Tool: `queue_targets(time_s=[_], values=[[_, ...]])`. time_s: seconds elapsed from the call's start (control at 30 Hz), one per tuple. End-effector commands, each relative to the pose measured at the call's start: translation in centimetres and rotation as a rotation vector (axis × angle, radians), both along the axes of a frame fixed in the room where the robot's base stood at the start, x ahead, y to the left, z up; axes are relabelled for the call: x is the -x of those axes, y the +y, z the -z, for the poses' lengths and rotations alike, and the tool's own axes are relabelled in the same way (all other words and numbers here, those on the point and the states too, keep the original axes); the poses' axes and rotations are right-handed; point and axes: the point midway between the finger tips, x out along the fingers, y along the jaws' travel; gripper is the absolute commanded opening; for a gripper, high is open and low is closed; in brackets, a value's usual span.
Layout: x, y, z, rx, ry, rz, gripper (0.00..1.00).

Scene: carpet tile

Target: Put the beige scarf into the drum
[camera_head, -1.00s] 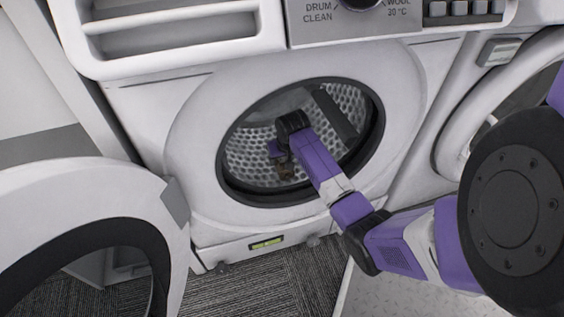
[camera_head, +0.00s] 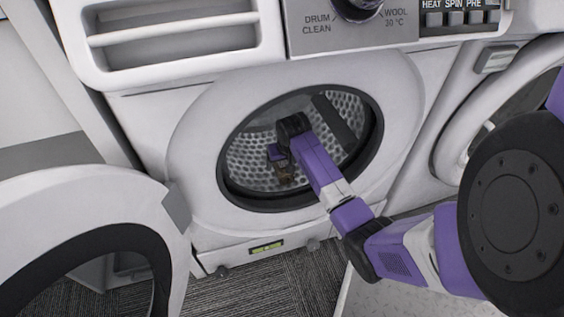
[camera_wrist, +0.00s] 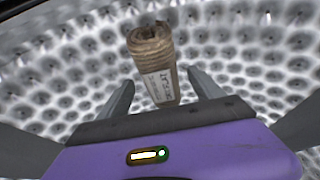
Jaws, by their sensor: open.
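The beige scarf (camera_wrist: 150,47) is a rolled bundle with a pale printed label, seen in the wrist view against the drum's perforated metal wall. It stands between and just beyond my two spread fingers, with gaps on both sides. My gripper (camera_wrist: 160,86) is open. In the head view my arm reaches through the round opening into the drum (camera_head: 248,152), and my gripper (camera_head: 284,168) is inside it. A small brownish patch there may be the scarf, mostly hidden by my gripper. I cannot tell whether the scarf rests on the drum floor.
The washer's open round door (camera_head: 100,205) stands at the lower left. The dark rim (camera_head: 270,204) of the opening surrounds my arm. A control panel (camera_head: 350,25) and drawer front are above. Another machine (camera_head: 500,110) stands at the right. Carpet (camera_head: 290,285) shows below.

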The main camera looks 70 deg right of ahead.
Motion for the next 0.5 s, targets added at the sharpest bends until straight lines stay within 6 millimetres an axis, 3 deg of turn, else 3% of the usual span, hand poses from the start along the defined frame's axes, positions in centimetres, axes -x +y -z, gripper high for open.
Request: queue_targets(time_s=[0.03,0.2,0.5], values=[[0.2,0.4,-1.5,-0.001,-0.001,0.001,0.76],[1.1,1.4,-4.9,-0.001,-0.002,0.000,0.76],[2.3,2.8,-8.9,-0.001,-0.001,0.000,0.76]])
